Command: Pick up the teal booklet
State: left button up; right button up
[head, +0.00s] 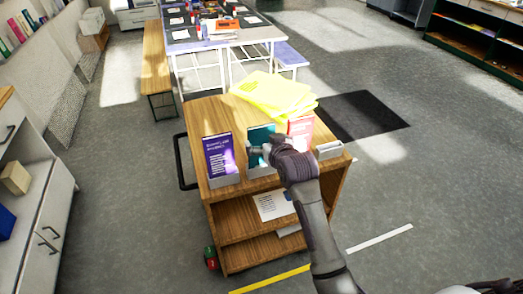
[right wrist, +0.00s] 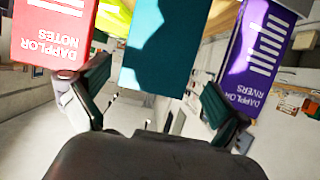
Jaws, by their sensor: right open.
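The teal booklet (head: 261,137) stands upright in a small holder on the front of the wooden cart, between a purple booklet (head: 219,154) and a red booklet (head: 300,130). My right gripper (head: 265,152) is in front of it and covers part of it in the head view. In the right wrist view the teal booklet (right wrist: 166,45) is straight ahead, upside down, and its lower part lies between the two open fingers (right wrist: 155,98). I cannot tell whether either finger touches it. My left gripper is not in view.
Yellow folded items (head: 272,93) lie on the cart top (head: 205,112) behind the booklets. An empty-looking holder (head: 329,150) is at the right corner. The lower shelf holds a white sheet (head: 273,206). A bench (head: 155,55) and a long table (head: 205,45) stand farther back.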

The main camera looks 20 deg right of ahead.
aim_at(262, 137)
jog(key=p+x, duration=0.1)
jog(key=x, duration=0.4)
jog(key=c, duration=1.3)
jog(key=shift+r, duration=0.1)
jog(key=shift+c, duration=0.2)
